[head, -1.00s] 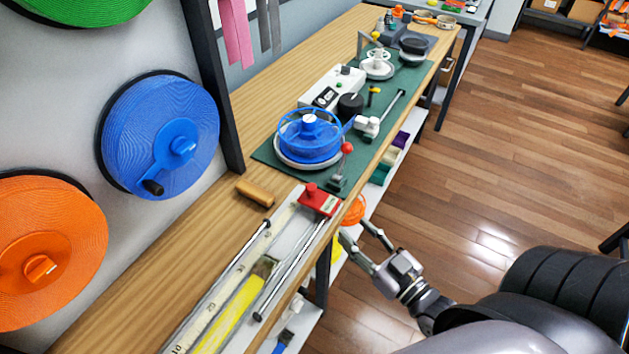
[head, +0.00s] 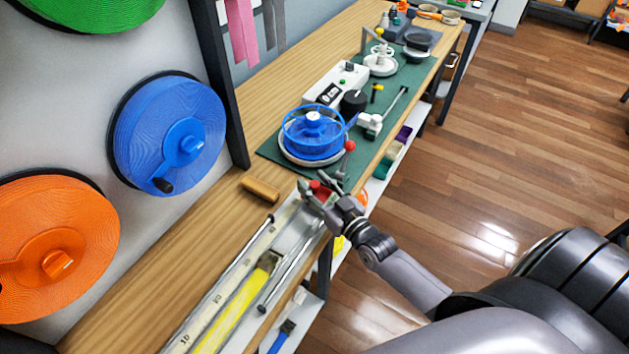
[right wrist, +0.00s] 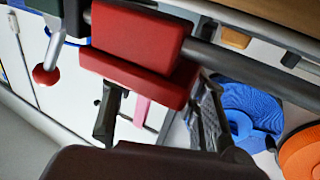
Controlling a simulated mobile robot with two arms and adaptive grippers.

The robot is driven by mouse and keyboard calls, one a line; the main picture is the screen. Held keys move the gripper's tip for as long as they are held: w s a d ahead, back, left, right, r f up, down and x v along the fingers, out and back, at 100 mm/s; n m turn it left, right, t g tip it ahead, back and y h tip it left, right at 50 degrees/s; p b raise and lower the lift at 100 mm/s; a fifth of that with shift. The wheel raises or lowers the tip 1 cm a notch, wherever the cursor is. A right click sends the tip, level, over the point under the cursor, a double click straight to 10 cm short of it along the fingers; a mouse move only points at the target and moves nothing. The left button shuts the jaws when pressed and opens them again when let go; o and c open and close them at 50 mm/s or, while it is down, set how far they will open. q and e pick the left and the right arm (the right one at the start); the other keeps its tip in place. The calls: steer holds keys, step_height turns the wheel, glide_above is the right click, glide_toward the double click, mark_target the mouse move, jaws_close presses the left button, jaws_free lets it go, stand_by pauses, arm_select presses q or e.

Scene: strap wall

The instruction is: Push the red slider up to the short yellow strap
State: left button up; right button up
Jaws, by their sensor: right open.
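The red slider (head: 319,189) is at the far end of the rails on the measuring track, mostly hidden by my right gripper (head: 320,184). In the right wrist view the slider (right wrist: 140,40) is a large red block on a dark rod. My right gripper (right wrist: 160,112) is open there, its dark fingers apart close to the block. I cannot tell whether they touch it. The short yellow strap (head: 232,314) lies flat along the track, its dark end toward the slider with a gap between them. My left gripper is not in view.
A wooden handle (head: 261,189) lies left of the slider. Behind the slider, a green mat (head: 271,149) carries a blue reel (head: 312,137) and a red-knobbed lever (head: 349,146). Orange and blue strap rolls hang on the wall at left. Open floor lies right of the bench.

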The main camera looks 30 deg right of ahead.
steer(key=shift+w, duration=0.2)
steer(key=shift+c, duration=0.5)
jaws_close()
stand_by(0.3)
